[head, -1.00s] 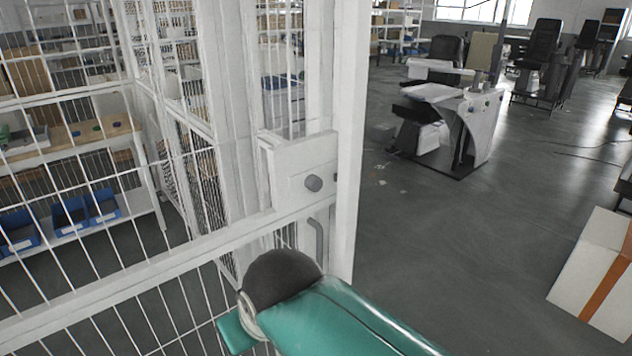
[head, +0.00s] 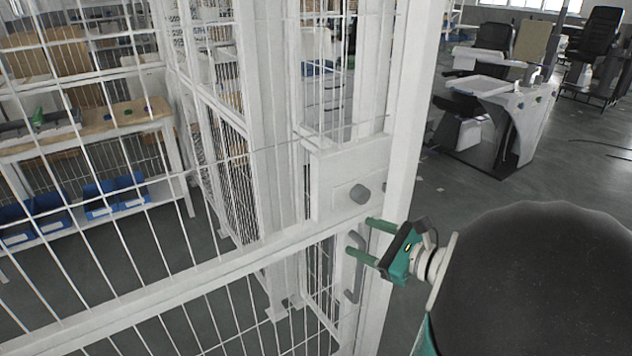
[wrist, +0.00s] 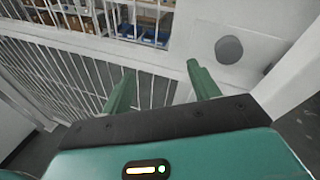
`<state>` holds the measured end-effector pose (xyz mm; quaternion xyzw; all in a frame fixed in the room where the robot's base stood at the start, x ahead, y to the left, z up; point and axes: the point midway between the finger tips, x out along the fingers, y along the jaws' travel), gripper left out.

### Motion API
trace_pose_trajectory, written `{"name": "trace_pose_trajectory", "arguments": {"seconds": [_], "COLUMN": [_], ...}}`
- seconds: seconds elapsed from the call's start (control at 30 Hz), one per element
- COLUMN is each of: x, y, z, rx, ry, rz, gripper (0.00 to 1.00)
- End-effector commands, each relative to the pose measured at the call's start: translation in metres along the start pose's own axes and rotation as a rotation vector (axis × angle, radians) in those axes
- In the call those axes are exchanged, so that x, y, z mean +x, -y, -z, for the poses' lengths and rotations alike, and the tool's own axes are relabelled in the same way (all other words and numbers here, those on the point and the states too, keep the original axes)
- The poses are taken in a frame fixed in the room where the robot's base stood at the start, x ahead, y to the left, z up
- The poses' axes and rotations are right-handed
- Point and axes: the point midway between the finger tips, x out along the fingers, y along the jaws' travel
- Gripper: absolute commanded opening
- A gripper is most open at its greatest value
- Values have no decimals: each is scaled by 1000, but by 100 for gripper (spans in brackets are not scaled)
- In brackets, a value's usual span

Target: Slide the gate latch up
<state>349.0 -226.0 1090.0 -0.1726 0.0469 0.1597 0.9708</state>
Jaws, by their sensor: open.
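A round grey knob (head: 360,193) sticks out of a white latch box (head: 335,180) on the mesh gate, beside the white post. Below it is a grey bar handle (head: 354,282); I cannot tell which of the two is the sliding latch. My gripper (head: 360,237) has two green fingers, apart and empty, pointing left towards the gate just below the knob. In the wrist view the knob (wrist: 229,50) lies beyond and right of the right finger of my gripper (wrist: 160,70), not between the fingers. The fingers overlap the handle's top in the head view; contact is unclear.
The white gate post (head: 408,130) stands close by the fingers. The gate's wire mesh and cross rail (head: 150,297) fill the left. Behind the mesh is a shelf with blue bins (head: 105,197). Open grey floor and a white workstation (head: 510,110) lie to the right.

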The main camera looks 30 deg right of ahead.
Motion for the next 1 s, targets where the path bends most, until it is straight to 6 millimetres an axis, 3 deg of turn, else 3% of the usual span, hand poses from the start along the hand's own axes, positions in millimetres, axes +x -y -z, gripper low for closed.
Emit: {"name": "trace_pose_trajectory", "arguments": {"seconds": [0.03, 0.1, 0.2, 0.3, 0.47, 1.0], "x": [-17, -37, -55, -57, -38, 59], "y": [22, 43, 60, 66, 72, 106], "z": [12, 22, 30, 32, 30, 27], "rx": [69, 136, 184, 197, 194, 192], "ry": [15, 42, 64, 72, 72, 71], "rz": [103, 214, 305, 329, 325, 322], "gripper": [61, 61, 61, 61, 61, 61]}}
